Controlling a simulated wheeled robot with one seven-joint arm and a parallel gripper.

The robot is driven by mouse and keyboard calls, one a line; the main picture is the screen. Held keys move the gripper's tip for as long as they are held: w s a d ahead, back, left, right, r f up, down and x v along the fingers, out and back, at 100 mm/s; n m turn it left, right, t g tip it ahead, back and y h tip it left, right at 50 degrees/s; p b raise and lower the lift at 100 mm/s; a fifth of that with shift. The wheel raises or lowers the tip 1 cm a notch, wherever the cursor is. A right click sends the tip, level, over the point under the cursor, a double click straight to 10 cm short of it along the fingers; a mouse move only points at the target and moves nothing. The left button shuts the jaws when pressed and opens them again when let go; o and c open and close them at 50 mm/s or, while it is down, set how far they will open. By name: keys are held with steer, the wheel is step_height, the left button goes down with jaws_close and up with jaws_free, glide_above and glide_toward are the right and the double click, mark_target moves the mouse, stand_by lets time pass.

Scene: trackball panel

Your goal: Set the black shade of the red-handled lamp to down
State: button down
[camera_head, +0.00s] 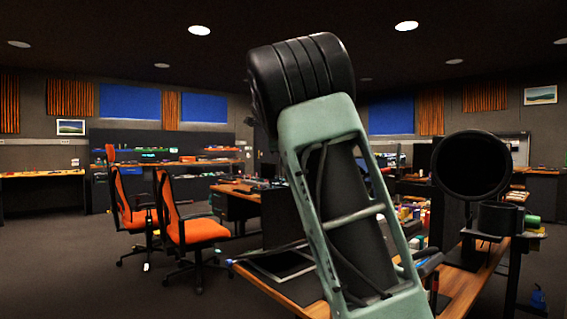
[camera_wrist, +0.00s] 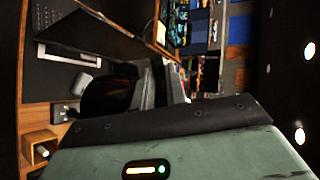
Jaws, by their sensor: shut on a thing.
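In the wrist view, my gripper (camera_wrist: 158,85) has its two grey fingers close together. They meet the edge of a dark, rounded form, which looks like the black shade (camera_wrist: 106,98), and are shut on it. The exact contact is dark and partly hidden by the gripper body. No red handle can be made out in either view. In the head view, my arm fills the middle and hides the fingertips and whatever they hold. A large round black disc (camera_head: 472,165) on a thin stem stands to its right; I cannot tell whether it belongs to this lamp.
A wooden desk (camera_head: 466,288) lies behind and right of my arm, with cluttered items beyond. Two orange chairs, one at the front (camera_head: 196,232), stand left. The carpet (camera_head: 80,270) at the lower left is clear. The wrist view shows a keyboard (camera_wrist: 75,54) and a small wooden box (camera_wrist: 40,148).

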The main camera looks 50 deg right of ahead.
steer(key=shift+a+h+b, duration=0.15)
steer(key=shift+h+b, duration=0.25)
steer(key=shift+b, duration=1)
steer(key=c, duration=1.4)
jaws_free()
steer(key=shift+a, duration=0.1)
steer(key=b+v, duration=0.9)
steer(key=v, duration=0.8)
steer(key=shift+s, duration=0.25)
steer(key=shift+f, duration=0.25)
